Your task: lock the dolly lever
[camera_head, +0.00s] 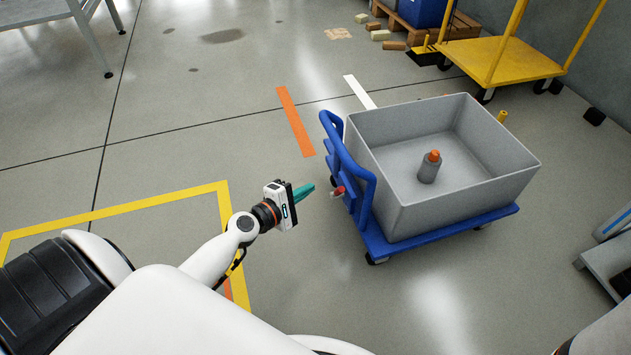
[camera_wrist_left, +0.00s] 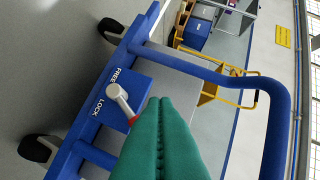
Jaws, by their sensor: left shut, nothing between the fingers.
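The blue dolly (camera_head: 440,228) stands right of centre in the head view, its push handle facing my left gripper. Its lever (camera_head: 338,191), light grey with a red tip, sticks out on the handle side. In the left wrist view the lever (camera_wrist_left: 119,98) sits on a blue panel marked FREE and LOCK; I cannot tell which setting it is in. My left gripper (camera_head: 311,189) has green fingers, shut and empty, a little left of the lever. In the wrist view the fingertips (camera_wrist_left: 160,101) overlap the view beside the red tip; contact cannot be told. My right gripper is not in view.
A grey open bin (camera_head: 400,165) rides on the dolly with a grey, orange-topped object (camera_head: 430,168) inside. A yellow cart (camera_head: 490,58) stands at the back right. Floor left of the dolly is clear, with orange tape (camera_head: 296,120) and a yellow outline (camera_head: 120,206).

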